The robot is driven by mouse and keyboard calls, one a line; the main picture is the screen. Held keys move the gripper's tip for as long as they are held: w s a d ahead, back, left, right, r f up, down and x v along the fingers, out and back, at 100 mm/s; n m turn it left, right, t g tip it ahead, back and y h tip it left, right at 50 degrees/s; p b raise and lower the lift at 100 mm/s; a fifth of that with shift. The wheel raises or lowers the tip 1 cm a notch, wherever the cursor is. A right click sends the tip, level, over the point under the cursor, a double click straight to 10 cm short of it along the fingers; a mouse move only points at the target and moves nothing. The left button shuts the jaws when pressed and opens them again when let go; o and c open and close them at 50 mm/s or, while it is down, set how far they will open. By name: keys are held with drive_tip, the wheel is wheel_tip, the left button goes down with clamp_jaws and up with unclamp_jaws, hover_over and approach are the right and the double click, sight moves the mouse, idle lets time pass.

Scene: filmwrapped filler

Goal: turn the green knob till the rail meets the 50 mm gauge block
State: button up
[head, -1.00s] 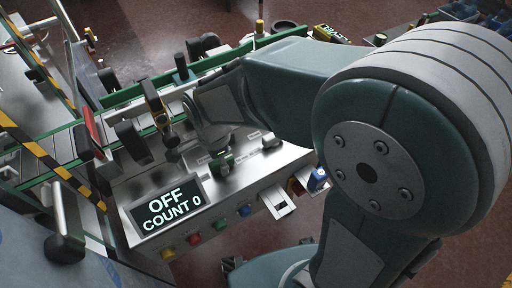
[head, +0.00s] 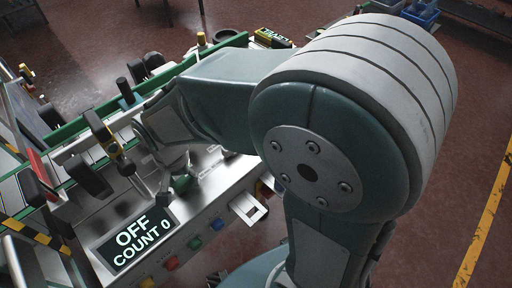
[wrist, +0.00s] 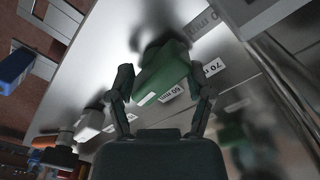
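The green knob (wrist: 165,75) with a white pointer mark fills the middle of the wrist view, on the metal panel. A label reading 50 mm (wrist: 173,92) lies beside it, and a 70 label (wrist: 212,67) is to the right. My gripper (wrist: 162,98) has a finger on each side of the knob, with gaps visible, so it looks open around it. In the head view the knob (head: 183,184) shows small, partly hidden by my wrist. Green rails (head: 70,130) run along the conveyor at left. I cannot make out the 50 mm gauge block.
A display (head: 137,242) reads OFF, COUNT 0. Coloured buttons (head: 195,243) line the panel's front. A white holder (head: 249,208) sticks out at its front right. A yellow-black bracket (head: 108,143) and black knobs stand over the conveyor. Open floor lies to the right.

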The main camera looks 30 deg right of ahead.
drive_tip(key=n, duration=0.6)
drive_tip(key=shift+d+n, duration=0.15)
drive_tip(key=shift+n, duration=0.15)
drive_tip(key=n, duration=0.6)
drive_tip(key=shift+d, duration=0.1)
drive_tip(key=n, duration=0.7)
drive_tip(key=shift+w+d, duration=0.1)
drive_tip(key=shift+w, duration=0.05)
drive_tip(key=n, duration=0.6)
drive_tip(key=shift+w, duration=0.15)
wheel_tip(320, 180, up, 11)
drive_tip(key=s+d+r+m+t, duration=0.1)
drive_tip(key=s+d+m, duration=0.4)
drive_tip(key=m, duration=0.5)
drive_tip(key=s+d+r+m+t, duration=0.2)
drive_tip(key=s+d+m+t, duration=0.2)
drive_tip(key=d+m, duration=0.4)
drive_tip(key=m, duration=0.3)
drive_tip(key=shift+s+d+t, duration=0.3)
drive_tip(key=shift+s+d, duration=0.05)
drive_tip(key=shift+d, duration=0.05)
drive_tip(key=shift+w, duration=0.1)
